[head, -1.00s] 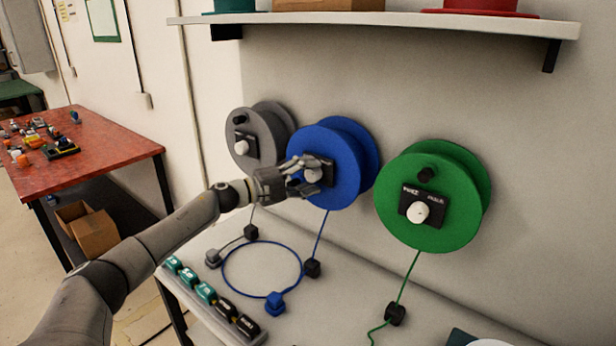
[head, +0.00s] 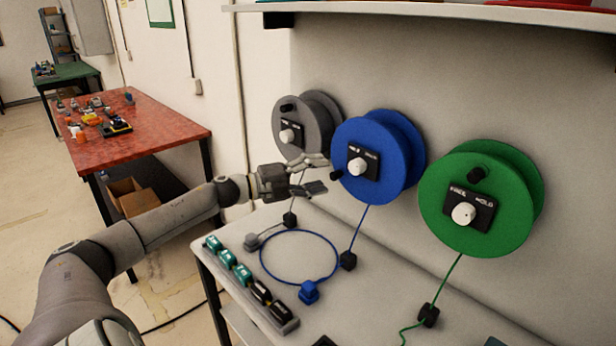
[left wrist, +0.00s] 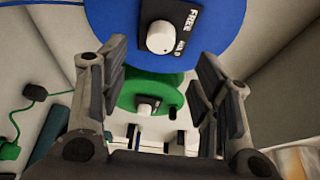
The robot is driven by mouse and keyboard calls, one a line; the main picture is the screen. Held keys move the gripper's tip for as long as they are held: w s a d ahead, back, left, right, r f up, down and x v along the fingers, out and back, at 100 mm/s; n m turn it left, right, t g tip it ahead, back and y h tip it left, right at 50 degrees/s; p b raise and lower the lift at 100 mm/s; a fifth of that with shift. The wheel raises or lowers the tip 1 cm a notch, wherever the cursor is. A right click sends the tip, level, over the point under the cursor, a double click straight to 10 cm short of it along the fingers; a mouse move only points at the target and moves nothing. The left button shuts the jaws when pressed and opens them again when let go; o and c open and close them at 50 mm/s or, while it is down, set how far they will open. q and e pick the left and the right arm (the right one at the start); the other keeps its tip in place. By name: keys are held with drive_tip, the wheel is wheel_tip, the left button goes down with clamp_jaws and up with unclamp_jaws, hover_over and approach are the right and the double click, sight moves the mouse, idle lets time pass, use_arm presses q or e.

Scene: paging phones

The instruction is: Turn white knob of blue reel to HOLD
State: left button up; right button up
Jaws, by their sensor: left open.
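The blue reel (head: 398,178) is on the wall between a grey and a green reel. Its white knob (head: 356,167) sits on a black plate; I cannot tell where it points. In the left wrist view the white knob (left wrist: 160,37) is ahead between the fingers, with FREE and HOLD printed beside it. My left gripper (head: 322,174) is open and empty, left of the blue reel's knob and apart from it. It also shows in the left wrist view (left wrist: 160,62). My right gripper is not in view.
The grey reel (head: 283,118) is behind my left gripper, and the green reel (head: 440,190) is to the right. A black crank handle (head: 336,175) on the blue reel is close to my fingertips. Below are a blue cable loop (head: 263,262) and a row of teal and black blocks (head: 242,275).

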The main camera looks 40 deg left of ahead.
use_arm(q)
drive_tip(key=shift+v, duration=1)
